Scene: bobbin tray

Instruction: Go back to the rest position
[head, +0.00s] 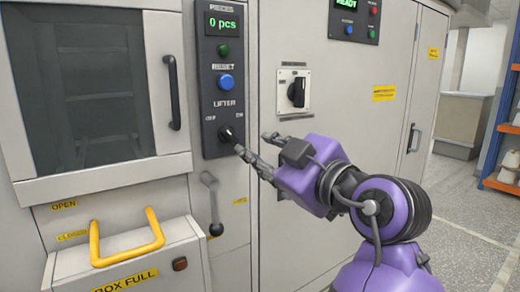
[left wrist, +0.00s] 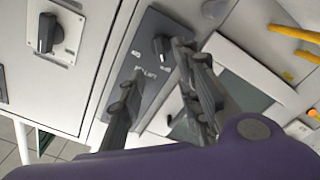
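The left gripper (head: 254,143) is in front of the machine at the lower right of the lifter panel (head: 222,85). Its two fingers are apart with nothing between them; it also shows open in the left wrist view (left wrist: 155,62). One fingertip is close to the black lifter knob (head: 228,134); I cannot tell whether they touch. The knob also shows beside that finger in the left wrist view (left wrist: 162,48). Which way the knob points is unclear. My right gripper is not in view.
A black rotary switch (head: 298,92) is on the cabinet right of the panel. A lever (head: 213,203) hangs below the panel. A box with a yellow handle (head: 127,240) juts out at lower left. Open floor (head: 468,200) and orange shelving (head: 502,130) are at right.

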